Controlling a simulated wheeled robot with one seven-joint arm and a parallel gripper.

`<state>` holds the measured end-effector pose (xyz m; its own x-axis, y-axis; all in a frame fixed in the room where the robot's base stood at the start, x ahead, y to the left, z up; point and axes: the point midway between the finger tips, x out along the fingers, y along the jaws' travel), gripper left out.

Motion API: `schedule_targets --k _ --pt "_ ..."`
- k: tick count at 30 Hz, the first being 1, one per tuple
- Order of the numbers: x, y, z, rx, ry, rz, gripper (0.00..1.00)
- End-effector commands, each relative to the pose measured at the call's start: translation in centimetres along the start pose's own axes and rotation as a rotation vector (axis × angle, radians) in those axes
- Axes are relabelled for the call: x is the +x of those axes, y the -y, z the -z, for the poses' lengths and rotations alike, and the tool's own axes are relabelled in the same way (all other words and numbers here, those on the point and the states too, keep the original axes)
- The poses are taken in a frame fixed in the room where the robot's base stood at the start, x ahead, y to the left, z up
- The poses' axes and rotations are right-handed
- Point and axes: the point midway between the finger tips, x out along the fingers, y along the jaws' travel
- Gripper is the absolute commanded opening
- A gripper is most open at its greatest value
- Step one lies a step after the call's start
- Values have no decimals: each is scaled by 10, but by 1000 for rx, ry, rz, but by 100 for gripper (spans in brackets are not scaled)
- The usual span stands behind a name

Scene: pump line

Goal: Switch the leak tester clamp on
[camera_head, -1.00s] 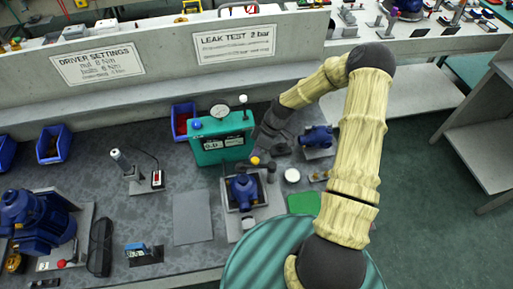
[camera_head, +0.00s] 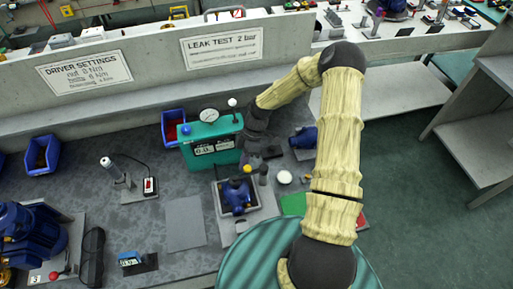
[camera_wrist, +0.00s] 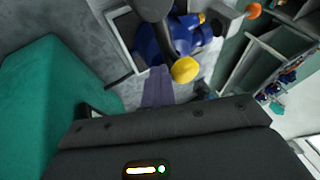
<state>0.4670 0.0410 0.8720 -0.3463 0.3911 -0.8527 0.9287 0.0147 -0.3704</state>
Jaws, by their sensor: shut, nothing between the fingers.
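The leak tester is a teal box (camera_head: 213,148) with a round gauge, a blue knob and a display on its face. It fills the left of the wrist view (camera_wrist: 45,100). In front of it, a blue pump (camera_head: 236,196) sits in a grey fixture. The clamp lever's yellow knob (camera_head: 247,169) stands at the pump's far side; it is large in the wrist view (camera_wrist: 185,69). My gripper (camera_wrist: 157,88) is shut and empty, its tips just beside the yellow knob. I cannot tell whether they touch it. In the head view my wrist hides part of the tester's right side.
A white round cap (camera_head: 284,177) and a green pad (camera_head: 293,204) lie right of the fixture. A grey mat (camera_head: 185,223) lies left, bare.

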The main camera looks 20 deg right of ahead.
Motion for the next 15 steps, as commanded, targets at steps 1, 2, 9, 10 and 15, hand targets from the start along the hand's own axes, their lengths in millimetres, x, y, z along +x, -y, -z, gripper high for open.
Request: schedule_targets --k 1,2,9,10,15 --pt "1 2 0 0 0 5 0" --pt "1 2 0 0 0 5 0" --pt "-8 0 0 1 0 2 0" --pt "-11 0 0 1 0 1 0" --pt "-39 -1 -1 1 0 -2 0"
